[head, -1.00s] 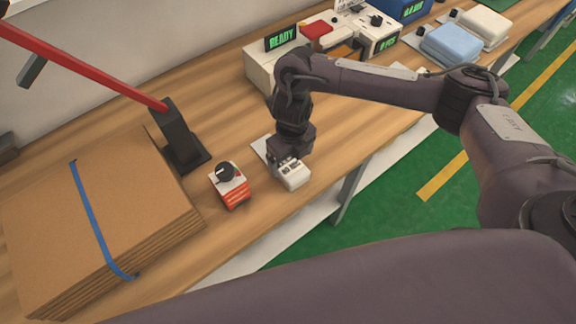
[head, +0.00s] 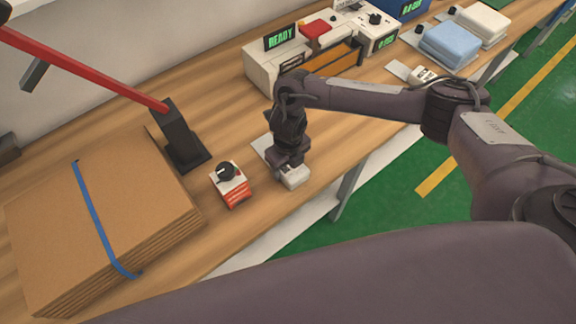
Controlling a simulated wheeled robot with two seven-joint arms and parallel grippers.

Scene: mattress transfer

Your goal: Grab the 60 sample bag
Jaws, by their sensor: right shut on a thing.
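A small white packet (head: 294,180) lies at the front edge of the wooden bench, by a pale flat plate (head: 262,145). I take it for the sample bag, but no number on it is readable. My right gripper (head: 291,171) points down over it and is shut on it. The fingers and wrist hide most of its top. I cannot tell whether it is still resting on the bench. My left gripper is not in view.
Left of the packet stand a red and white box with a black knob (head: 230,184), a red-armed black stand (head: 182,140) and strapped cardboard (head: 95,215). Behind is a machine reading READY (head: 281,38).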

